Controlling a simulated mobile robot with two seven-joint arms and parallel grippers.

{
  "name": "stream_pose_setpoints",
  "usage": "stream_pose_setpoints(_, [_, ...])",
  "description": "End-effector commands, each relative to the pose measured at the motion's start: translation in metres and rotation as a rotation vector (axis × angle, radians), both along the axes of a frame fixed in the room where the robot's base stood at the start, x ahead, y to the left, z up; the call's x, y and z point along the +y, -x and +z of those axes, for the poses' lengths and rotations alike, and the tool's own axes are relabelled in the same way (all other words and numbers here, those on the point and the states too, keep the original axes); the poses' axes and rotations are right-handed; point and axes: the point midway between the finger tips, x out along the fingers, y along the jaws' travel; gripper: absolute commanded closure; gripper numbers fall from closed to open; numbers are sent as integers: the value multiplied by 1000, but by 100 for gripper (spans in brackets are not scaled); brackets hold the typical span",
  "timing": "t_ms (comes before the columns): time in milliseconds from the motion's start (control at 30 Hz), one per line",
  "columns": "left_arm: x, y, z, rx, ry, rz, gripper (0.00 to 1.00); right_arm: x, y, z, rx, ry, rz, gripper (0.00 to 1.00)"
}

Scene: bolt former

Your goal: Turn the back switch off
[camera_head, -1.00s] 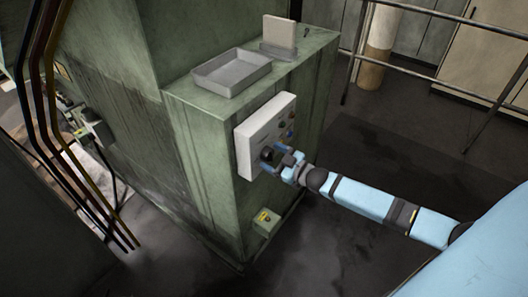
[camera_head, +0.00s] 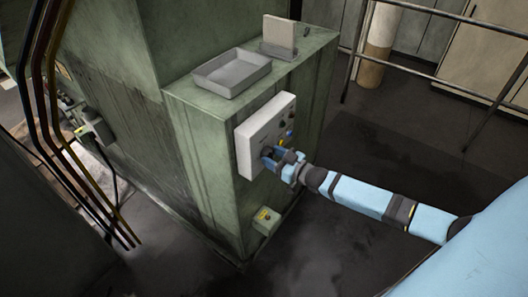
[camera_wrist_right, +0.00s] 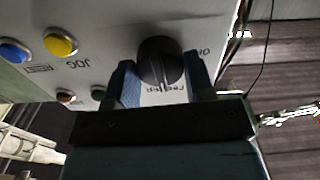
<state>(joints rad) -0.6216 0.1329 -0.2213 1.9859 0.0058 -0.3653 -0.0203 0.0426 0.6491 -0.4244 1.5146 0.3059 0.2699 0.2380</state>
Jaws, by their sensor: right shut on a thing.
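The back switch is a black rotary knob (camera_wrist_right: 160,62) on the face of a white control panel (camera_head: 262,122), which is fixed to the side of a green machine cabinet. In the right wrist view, "OFF" and other lettering show upside down around the knob. My right gripper (camera_wrist_right: 161,70) has one blue finger on each side of the knob and is shut on it. In the head view my right gripper (camera_head: 277,157) is at the panel's lower part and hides most of the knob. My left gripper is not in view.
A blue button (camera_wrist_right: 14,50) and a yellow button (camera_wrist_right: 60,41) sit beside the knob. A grey tray (camera_head: 231,73) stands on the cabinet top. A small yellow-topped box (camera_head: 265,220) is on the cabinet below the panel. Railings (camera_head: 440,94) stand behind at right.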

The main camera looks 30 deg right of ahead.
Motion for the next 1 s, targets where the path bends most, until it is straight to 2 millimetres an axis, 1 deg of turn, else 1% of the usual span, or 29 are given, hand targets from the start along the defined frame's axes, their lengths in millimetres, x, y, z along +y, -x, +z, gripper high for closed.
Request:
stream_pose_setpoints(100, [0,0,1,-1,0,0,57,0,0,0,-85,201,-2,89])
stream_pose_setpoints(200, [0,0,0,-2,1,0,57,0,0,0,-140,334,-1,89])
stream_pose_setpoints(333, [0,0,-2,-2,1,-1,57,0,0,-1,-187,448,-1,89])
stream_pose_setpoints(500, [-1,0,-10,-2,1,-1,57,0,0,-2,-306,735,-2,89])
stream_pose_setpoints(600, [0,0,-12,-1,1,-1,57,0,0,0,-339,816,-1,89])
stream_pose_setpoints(767, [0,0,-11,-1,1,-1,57,0,0,1,-343,825,-1,89])
stream_pose_setpoints(800, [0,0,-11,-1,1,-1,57,0,0,1,-342,824,-1,49])
stream_pose_setpoints(900, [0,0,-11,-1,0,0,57,0,0,1,-342,822,0,28])
stream_pose_setpoints(1000, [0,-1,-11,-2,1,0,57,0,0,0,-341,821,0,28])
